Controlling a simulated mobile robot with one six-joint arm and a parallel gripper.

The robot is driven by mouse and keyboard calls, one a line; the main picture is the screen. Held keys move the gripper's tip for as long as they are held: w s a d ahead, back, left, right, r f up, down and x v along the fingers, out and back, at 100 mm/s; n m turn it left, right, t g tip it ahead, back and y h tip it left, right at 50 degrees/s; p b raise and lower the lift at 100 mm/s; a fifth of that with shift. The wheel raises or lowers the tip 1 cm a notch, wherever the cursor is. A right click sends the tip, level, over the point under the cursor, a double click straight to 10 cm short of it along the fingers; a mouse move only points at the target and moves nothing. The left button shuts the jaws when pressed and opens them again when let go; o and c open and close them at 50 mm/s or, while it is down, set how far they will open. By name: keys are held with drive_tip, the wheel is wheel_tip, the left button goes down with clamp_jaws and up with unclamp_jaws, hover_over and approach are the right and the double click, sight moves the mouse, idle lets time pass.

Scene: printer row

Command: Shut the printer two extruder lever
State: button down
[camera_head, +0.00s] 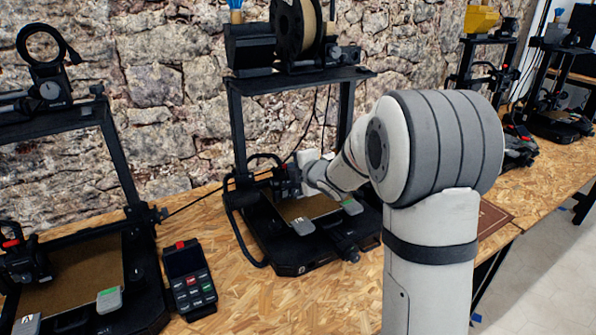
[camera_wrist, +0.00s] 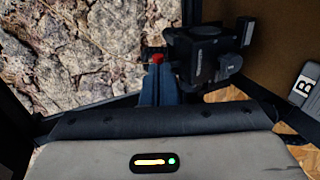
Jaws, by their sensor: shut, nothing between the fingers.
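The middle printer (camera_head: 300,243) has a black frame, and my arm reaches in over its bed. Its black extruder (camera_head: 284,183) is on the left side of the bed, partly hidden by my gripper in the head view. In the wrist view the extruder (camera_wrist: 203,55) is just right of and beyond my fingertips. A small red part (camera_wrist: 157,58), which looks like the lever's end, shows at the fingertips; whether they touch it I cannot tell. The lever's angle is unclear. My gripper (camera_wrist: 157,70) is shut and empty, its fingers together. Its pale body (camera_head: 308,160) shows in the head view.
Another printer (camera_head: 75,270) stands at the left, with a handheld controller (camera_head: 188,278) between the two. A spool (camera_head: 297,28) sits on the middle printer's top. More printers (camera_head: 487,60) stand at the back right. A stone wall (camera_head: 170,90) closes the back.

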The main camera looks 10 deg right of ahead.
drive_tip(key=shift+d+r+p, duration=0.1)
drive_tip(key=shift+r+p, duration=0.4)
drive_tip(key=shift+r, duration=0.35)
drive_tip(key=shift+s+r, duration=0.1)
drive_tip(key=shift+s, duration=0.05)
drive_tip(key=w+r+p+v, duration=0.1)
drive_tip(key=r+p+v, duration=0.1)
drive_tip(key=v, duration=1.1)
drive_tip(key=shift+s+r, duration=0.15)
drive_tip(key=shift+r, duration=0.35)
